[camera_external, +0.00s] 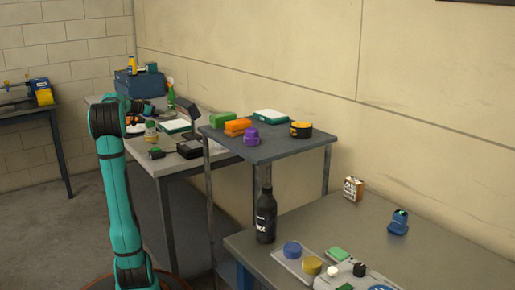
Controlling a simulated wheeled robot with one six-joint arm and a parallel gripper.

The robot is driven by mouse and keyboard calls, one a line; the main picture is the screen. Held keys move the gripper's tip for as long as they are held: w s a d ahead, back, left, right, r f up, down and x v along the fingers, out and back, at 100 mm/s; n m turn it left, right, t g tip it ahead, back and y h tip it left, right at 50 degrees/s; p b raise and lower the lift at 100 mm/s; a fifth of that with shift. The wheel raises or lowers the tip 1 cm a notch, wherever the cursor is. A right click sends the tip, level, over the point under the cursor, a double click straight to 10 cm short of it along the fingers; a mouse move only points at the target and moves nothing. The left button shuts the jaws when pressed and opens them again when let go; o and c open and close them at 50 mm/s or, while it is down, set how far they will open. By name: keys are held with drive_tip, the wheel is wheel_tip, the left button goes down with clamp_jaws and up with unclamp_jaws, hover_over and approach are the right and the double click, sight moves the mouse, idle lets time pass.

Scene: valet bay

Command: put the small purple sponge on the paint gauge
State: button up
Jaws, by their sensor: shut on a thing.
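My teal and black arm rises at the left, and its end, with my gripper (146,108), is over the far white-topped table. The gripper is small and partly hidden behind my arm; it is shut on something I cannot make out. A purple item (251,137) with a narrower top stands at the front of the raised grey shelf; I cannot tell whether it is a sponge. A small dark device with a green face (157,153), possibly the paint gauge, lies on the far table's front edge. A blue device (398,223) stands on the near table.
The raised shelf (278,154) also holds green and orange blocks, a white-and-green box and a black-and-orange tin (301,129).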

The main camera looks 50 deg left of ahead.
drive_tip(key=w+a+r+n+g+y, duration=0.2)
drive_tip(key=w+a+r+n+y, duration=0.15)
drive_tip(key=a+r, duration=0.35)
drive_tip(key=w+r, duration=0.4)
drive_tip(key=w, duration=0.5)
drive_tip(key=w+d+r+m+t+h, duration=0.1)
drive_tip(key=w+d+r+m+h, duration=0.1)
drive_tip(key=w+d, duration=0.8)
drive_tip(key=w+d+r+m+t+h, duration=0.2)
drive_tip(key=w+d+r+m+h, duration=0.1)
drive_tip(key=w+d, duration=0.65)
drive_tip(key=w+d+r+m+g+h, duration=0.1)
drive_tip(key=w+d+r+m+h, duration=0.2)
drive_tip(key=d, duration=1.1)
drive_tip(key=w+d+r+m+h, duration=0.25)
drive_tip(key=w+d, duration=0.35)
drive_tip(key=d, duration=0.7)
drive_tip(key=w+d+r+m+g+h, duration=0.1)
drive_tip(key=w+d+r+m+h, duration=0.2)
drive_tip(key=d, duration=1.1)
drive_tip(key=s+d+r+m+g+h, duration=0.2)
drive_tip(key=d+m+g+h, duration=0.15)
drive_tip(key=d, duration=2.15)
drive_tip(key=m+g+h, duration=0.4)
drive_tip(key=m+g, duration=0.4)
hover_over(405, 215)
wheel_tip(405, 215, down, 31)
drive_tip(key=shift+r, duration=0.1)
drive_tip(key=shift+f, duration=2.45)
